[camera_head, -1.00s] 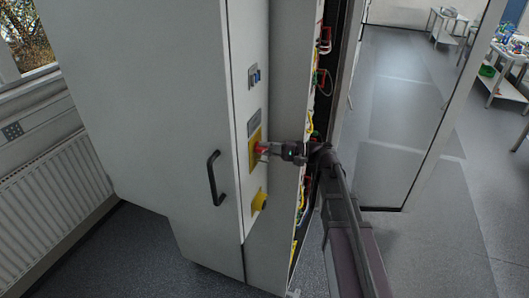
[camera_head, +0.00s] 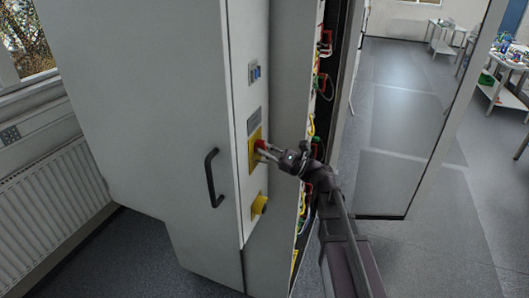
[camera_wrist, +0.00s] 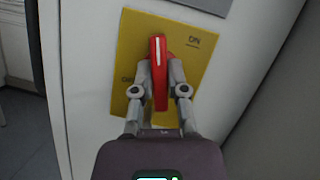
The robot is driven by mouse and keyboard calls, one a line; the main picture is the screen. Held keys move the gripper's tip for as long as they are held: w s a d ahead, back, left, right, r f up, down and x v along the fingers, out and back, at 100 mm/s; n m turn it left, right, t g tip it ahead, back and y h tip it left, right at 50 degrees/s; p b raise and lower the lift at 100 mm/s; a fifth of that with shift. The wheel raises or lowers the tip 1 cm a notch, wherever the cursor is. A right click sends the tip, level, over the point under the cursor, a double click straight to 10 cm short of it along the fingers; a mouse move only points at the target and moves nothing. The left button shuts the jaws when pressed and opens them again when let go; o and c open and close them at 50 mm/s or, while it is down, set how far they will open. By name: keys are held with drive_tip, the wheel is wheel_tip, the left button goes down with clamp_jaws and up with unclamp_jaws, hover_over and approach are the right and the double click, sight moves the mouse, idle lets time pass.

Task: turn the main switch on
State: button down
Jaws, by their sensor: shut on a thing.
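The main switch is a red handle (camera_wrist: 159,60) with a white stripe, on a yellow plate (camera_wrist: 196,62) on the narrow panel of the cabinet. In the wrist view the plate looks tilted. "ON" is at its upper right and a partly hidden label is at its left. The striped end of the handle points up in that view, between the two labels. My gripper (camera_wrist: 160,80) is shut on the handle, one finger on each side. In the head view the plate (camera_head: 253,150) and my gripper (camera_head: 264,149) also show, the fingers reaching the red handle from the right.
A black door handle (camera_head: 213,178) is to the left. A small blue-marked panel (camera_head: 254,73) is above. Open racks with coloured cables (camera_head: 321,85) are close on the right. Open floor (camera_head: 400,90) lies beyond.

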drive_tip(key=shift+r+m+t, duration=0.1)
drive_tip(key=shift+m+t, duration=1.3)
drive_tip(key=shift+m, duration=1.2)
drive_tip(key=shift+h, duration=0.3)
drive_tip(key=c, duration=0.7)
unclamp_jaws()
drive_tip(key=shift+o, duration=0.2)
drive_tip(key=shift+n+g, duration=0.3)
drive_tip(key=shift+n, duration=0.2)
